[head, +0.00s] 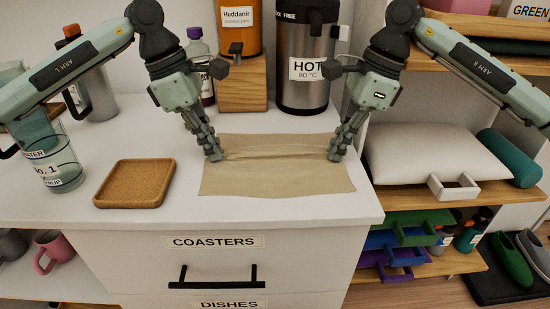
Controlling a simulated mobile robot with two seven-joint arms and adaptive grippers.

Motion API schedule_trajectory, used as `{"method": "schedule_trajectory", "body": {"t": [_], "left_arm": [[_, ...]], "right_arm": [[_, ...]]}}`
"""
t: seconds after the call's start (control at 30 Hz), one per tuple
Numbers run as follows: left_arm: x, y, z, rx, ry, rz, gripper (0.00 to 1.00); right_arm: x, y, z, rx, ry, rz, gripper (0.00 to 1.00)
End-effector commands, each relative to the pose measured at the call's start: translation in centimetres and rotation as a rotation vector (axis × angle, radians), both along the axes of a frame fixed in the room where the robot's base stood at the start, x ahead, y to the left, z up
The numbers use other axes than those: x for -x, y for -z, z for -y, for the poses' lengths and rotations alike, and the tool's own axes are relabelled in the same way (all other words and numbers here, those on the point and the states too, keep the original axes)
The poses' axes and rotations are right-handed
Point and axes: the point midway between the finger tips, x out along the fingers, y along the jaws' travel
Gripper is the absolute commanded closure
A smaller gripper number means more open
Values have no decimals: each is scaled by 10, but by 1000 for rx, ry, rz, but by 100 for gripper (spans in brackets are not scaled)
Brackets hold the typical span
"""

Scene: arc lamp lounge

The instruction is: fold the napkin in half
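The tan napkin (275,180) lies on the white counter, its near part flat. A raised, wrinkled line of cloth runs across its middle between my two grippers. My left gripper (214,156) is at the left end of this line, its fingers close together and seemingly shut on the cloth. My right gripper (335,157) is at the right end in the same way, fingers together on the cloth. Both point down, low over the counter. The fingers partly hide the cloth at their tips.
A cork coaster tray (135,184) lies left of the napkin, with a glass jug (60,175) further left. Behind stand a bottle (201,65), an orange dispenser (239,30) on a wooden block and a "HOT" flask (305,60). The counter's front strip is clear.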

Motion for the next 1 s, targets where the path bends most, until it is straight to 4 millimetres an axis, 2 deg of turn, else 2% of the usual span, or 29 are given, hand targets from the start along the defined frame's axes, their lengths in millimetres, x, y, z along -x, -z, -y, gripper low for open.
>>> {"method": "schedule_trajectory", "body": {"t": [0.77,1.0], "left_arm": [[1,4,-1,-5,0,-6,100],[1,-7,-1,-4,0,-5,100]], "right_arm": [[1,3,1,4,0,-5,100],[0,-8,1,3,1,-3,100]]}}
